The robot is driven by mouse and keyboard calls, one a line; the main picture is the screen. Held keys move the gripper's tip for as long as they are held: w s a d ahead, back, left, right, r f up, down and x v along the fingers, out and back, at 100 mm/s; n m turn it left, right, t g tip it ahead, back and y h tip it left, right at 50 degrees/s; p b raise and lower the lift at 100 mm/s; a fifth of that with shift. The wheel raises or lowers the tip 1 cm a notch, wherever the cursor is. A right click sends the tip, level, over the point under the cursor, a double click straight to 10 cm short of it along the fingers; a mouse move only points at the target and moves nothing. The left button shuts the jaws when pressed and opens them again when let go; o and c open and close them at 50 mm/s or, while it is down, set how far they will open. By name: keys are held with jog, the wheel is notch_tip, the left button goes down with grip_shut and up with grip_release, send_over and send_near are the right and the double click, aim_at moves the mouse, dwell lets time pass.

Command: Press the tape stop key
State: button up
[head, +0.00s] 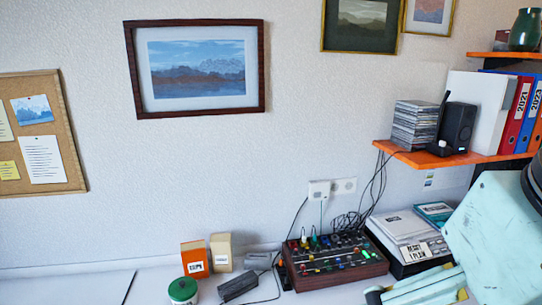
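A flat grey machine with a dark base (398,227), likely the tape player, lies on the desk at the right. A white label with black lettering is on its front part, and I cannot make out a stop key at this size. My pale mint arm covers the right side of the view, close to the machine's right end. Part of my gripper (420,288) shows at the bottom edge, in front of the machine and apart from it in the picture. Its fingertips are not clear, so its opening cannot be judged.
A wooden-sided mixer with knobs and plugged cables (335,262) stands left of the machine. A teal box (434,212) lies behind it. A black adapter (238,286), small boxes (195,258) and a green-lidded jar (183,290) are farther left. An orange shelf (455,157) hangs above.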

grip_shut()
dwell(0.8)
dwell(1.3)
